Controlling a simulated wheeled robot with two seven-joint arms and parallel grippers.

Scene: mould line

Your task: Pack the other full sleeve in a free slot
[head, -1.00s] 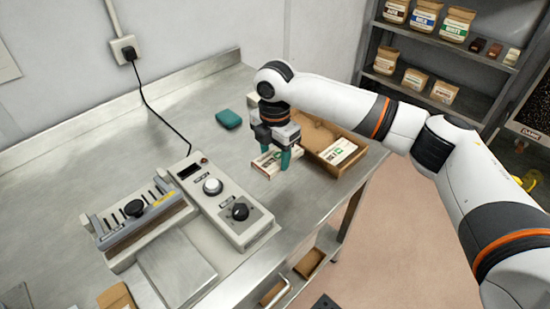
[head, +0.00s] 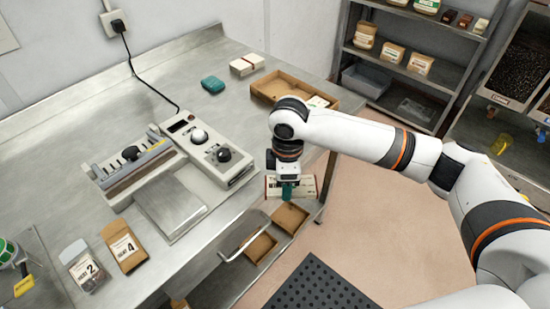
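My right gripper (head: 287,190) is shut on a flat white-and-red sleeve (head: 306,185), held low near the bench's front right edge. The teal fingertips cover part of the sleeve, and its height above the bench is hard to judge. An open brown carton (head: 265,93) lies farther back on the bench, apart from the held sleeve. Another sleeve (head: 318,101) lies in the carton's right end. My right arm hides part of the carton's front. My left gripper is not in view.
A control box (head: 205,150) and a slotted fixture (head: 130,165) stand left. Open drawers (head: 290,217) are below the front edge. Shelves (head: 410,55) stand at the back right.

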